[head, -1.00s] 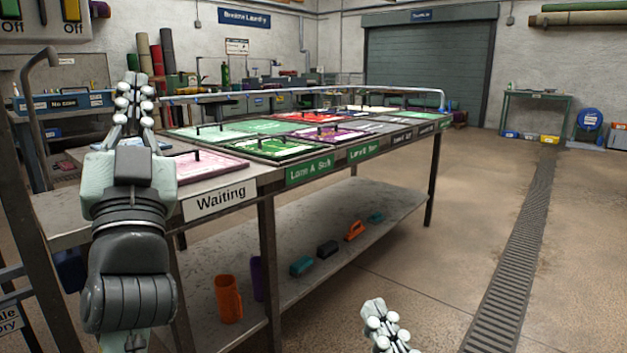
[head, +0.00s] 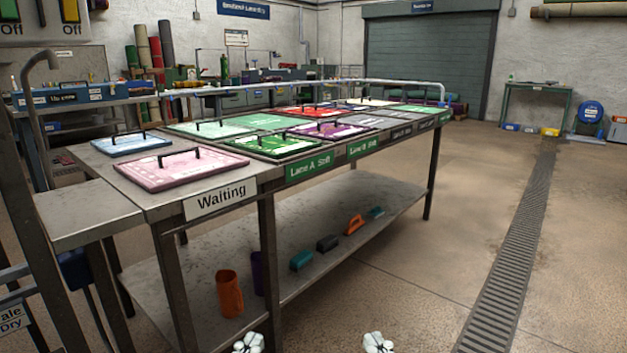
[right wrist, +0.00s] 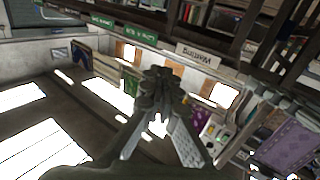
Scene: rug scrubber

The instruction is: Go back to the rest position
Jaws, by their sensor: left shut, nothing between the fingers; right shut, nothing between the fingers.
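My left gripper (head: 248,343) shows only as a pale tip at the bottom edge of the head view, in front of the table's lower shelf. My right gripper (head: 377,343) shows as a similar tip at the bottom edge, to its right, over the floor. In the right wrist view my right gripper (right wrist: 160,80) has its fingers together with nothing between them. Both grippers are empty and apart from the table. Most of both arms lies outside the head view.
A long metal table (head: 100,215) carries a pink board (head: 180,170), a blue board (head: 130,144) and several other coloured boards with handles. Its lower shelf (head: 330,225) holds an orange jug (head: 229,293), an orange brush (head: 354,224) and other items.

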